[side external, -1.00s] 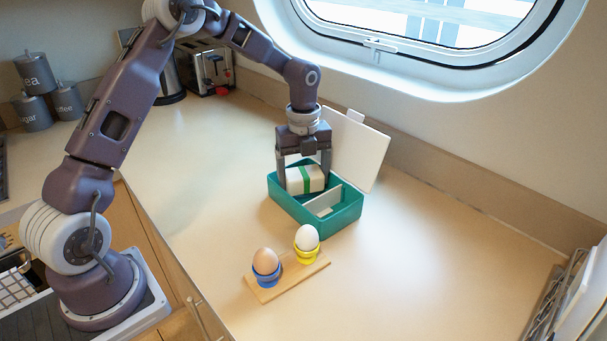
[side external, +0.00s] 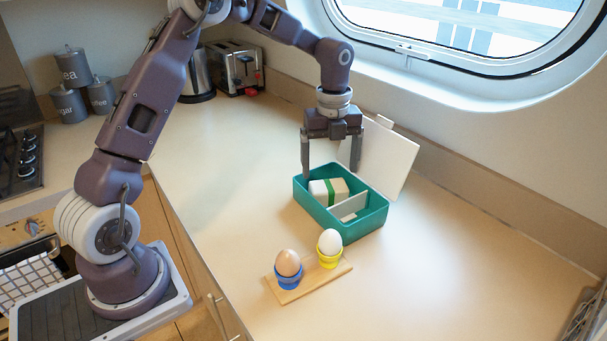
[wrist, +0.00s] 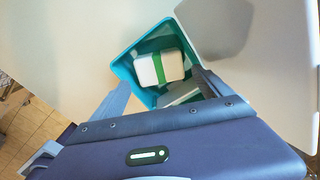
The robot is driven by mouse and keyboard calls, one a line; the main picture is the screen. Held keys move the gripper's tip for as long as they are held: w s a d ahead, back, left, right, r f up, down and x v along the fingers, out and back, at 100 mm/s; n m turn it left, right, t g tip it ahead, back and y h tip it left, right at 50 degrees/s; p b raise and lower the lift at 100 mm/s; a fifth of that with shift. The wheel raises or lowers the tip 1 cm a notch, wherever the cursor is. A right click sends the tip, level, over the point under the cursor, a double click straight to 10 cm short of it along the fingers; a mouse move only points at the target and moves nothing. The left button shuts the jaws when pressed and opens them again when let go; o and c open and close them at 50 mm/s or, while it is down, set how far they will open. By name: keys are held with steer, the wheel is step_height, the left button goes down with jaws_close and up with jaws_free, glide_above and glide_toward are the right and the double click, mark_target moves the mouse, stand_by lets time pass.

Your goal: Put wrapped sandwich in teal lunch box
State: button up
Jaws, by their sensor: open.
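The wrapped sandwich (side external: 328,191) is a white block with a green band. It lies in the larger compartment of the teal lunch box (side external: 350,232), and it also shows in the wrist view (wrist: 158,68). A pale divider (side external: 349,206) parts that compartment from the other one. The white lid (side external: 385,160) stands open at the back of the box. My gripper (side external: 331,172) is open and empty, its fingers spread wide above the sandwich and not touching it. In the wrist view the lunch box (wrist: 122,64) lies beyond the two fingers.
A wooden board (side external: 309,283) in front of the box carries a brown egg (side external: 288,263) in a blue cup and a white egg (side external: 330,242) in a yellow cup. A toaster (side external: 236,68) and kettle (side external: 197,78) stand at the back.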

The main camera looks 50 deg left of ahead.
steer(key=s+d+r+n+t+y, duration=0.15)
steer(key=s+d+r+n, duration=0.25)
steer(key=s+r+n, duration=0.7)
steer(key=s+d+r+n+t, duration=0.1)
steer(key=s+d+n+t, duration=0.1)
steer(key=s+n, duration=0.4)
steer(key=s+d+r+n+t+h, duration=0.1)
steer(key=s+n, duration=0.5)
steer(key=s, duration=0.6)
steer(key=shift+s+d+r+t, duration=0.3)
steer(key=shift+s+d+t, duration=0.15)
steer(key=shift+t, duration=0.1)
